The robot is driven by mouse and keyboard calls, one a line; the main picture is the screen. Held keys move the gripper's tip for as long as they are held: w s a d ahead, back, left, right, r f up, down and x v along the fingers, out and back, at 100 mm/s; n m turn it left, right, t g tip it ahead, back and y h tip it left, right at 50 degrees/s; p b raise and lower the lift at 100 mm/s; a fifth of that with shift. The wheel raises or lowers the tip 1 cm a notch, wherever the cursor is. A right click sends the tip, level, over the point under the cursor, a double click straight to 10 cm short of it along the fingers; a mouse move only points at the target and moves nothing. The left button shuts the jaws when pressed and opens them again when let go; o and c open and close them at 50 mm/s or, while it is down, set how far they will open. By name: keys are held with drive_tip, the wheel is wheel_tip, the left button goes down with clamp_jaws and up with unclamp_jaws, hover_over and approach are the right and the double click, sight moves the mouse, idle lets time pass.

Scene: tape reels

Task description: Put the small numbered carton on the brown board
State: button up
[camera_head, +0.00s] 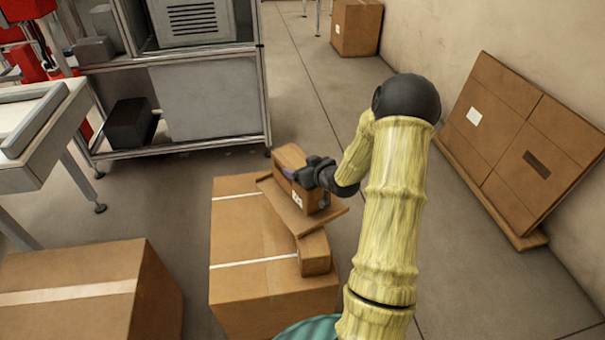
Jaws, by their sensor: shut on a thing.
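The small carton (288,161) is a brown box with a white label on its near side; I cannot read a number on it. My dark gripper (312,176) reaches it from the right and is shut on it, hiding part of its top and right side. The carton is over the brown board (296,221), a thin flat piece. I cannot tell whether the carton's underside touches the board or hangs just above it.
The board lies across a large taped carton (240,285), beside a small box (315,255). Another large carton (75,285) stands at lower left. A metal rack (212,100) is behind. Flattened cartons (520,140) lean on the right wall. Floor between is clear.

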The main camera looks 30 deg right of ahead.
drive_tip(key=shift+f, duration=1.05)
drive_tip(key=shift+f, duration=0.15)
drive_tip(key=o, duration=1.9)
